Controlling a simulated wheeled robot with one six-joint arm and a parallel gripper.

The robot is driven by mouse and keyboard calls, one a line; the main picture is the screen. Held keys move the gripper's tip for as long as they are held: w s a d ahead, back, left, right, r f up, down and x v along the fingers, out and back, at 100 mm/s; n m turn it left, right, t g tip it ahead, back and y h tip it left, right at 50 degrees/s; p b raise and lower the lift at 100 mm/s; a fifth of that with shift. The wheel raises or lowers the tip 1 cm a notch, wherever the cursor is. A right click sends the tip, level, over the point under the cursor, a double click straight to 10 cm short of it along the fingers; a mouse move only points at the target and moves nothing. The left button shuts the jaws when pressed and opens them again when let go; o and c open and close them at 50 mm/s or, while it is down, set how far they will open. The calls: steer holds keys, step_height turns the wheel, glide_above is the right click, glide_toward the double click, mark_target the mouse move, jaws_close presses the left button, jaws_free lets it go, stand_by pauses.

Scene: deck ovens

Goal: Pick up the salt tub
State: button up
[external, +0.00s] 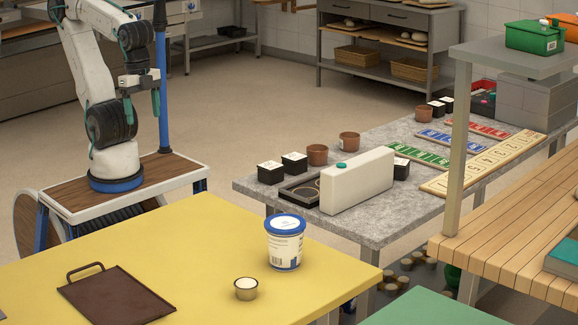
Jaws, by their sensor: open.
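A white tub with a blue lid and a printed label (285,246), which looks like the salt tub, stands upright on the yellow table (200,250) near its right edge. My gripper (141,106) is at the upper left, above and well away from the tub. Its two fingers point down, apart, with nothing visible between them.
A small metal cup with pale contents (246,289) stands just left of and in front of the tub. A dark brown tray with a handle (117,296) lies at the left. A grey stone table (372,222) with boxes, pots and boards stands behind.

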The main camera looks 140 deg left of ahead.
stand_by(0.4)
steer(key=o, duration=0.7)
